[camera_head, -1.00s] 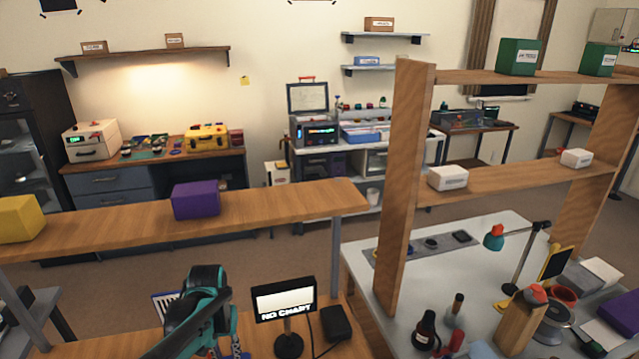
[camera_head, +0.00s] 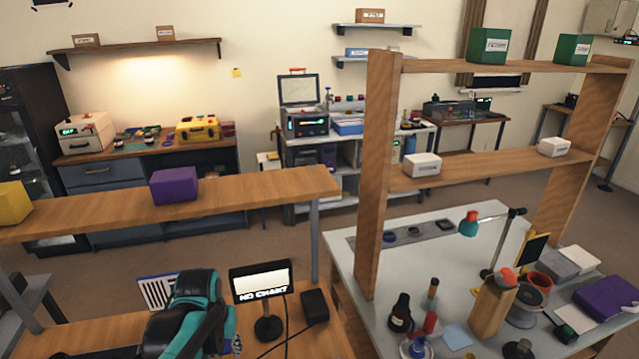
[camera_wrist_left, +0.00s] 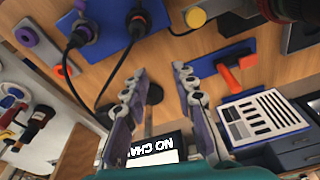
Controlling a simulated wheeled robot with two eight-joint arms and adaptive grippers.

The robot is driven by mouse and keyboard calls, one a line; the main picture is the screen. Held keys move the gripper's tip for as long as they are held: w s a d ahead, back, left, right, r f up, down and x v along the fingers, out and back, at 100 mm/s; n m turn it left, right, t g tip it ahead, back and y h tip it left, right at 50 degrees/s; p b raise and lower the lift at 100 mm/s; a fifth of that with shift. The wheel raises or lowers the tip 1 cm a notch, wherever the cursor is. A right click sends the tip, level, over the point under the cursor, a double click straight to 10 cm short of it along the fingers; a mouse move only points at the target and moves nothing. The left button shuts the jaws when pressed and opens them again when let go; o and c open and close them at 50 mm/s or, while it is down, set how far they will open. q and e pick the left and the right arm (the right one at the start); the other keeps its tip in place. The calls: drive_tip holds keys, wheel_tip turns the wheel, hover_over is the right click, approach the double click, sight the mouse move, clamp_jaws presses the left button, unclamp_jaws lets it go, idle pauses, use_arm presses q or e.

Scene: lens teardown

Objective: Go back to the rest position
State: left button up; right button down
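My left arm comes in at the bottom of the head view, teal and black, over the wooden bench, and its fingers are hidden there behind the arm. In the left wrist view my left gripper (camera_wrist_left: 158,82) shows two purple-grey fingers spread apart with nothing between them. The small screen reading "NO CHART" (camera_head: 262,281) stands on the bench just right of the arm in the head view. It also shows between the finger bases in the left wrist view (camera_wrist_left: 152,151). My right gripper is not in view.
A printed chart sheet (camera_wrist_left: 258,118) lies on the bench beside an orange-handled tool (camera_wrist_left: 229,77). A shelf with a purple box (camera_head: 174,185) crosses behind my arm. A wooden rack (camera_head: 378,170) rises over a white table (camera_head: 345,262) holding bottles and a lamp (camera_head: 470,223).

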use_arm(q)
drive_tip(key=s+d+r+t, duration=0.3)
drive_tip(key=s+t, duration=0.2)
drive_tip(key=s, duration=0.5)
drive_tip(key=shift+s+d+m, duration=0.15)
drive_tip(key=shift+s+m, duration=0.15)
drive_tip(key=shift+s, duration=0.1)
drive_tip(key=shift+r, duration=0.1)
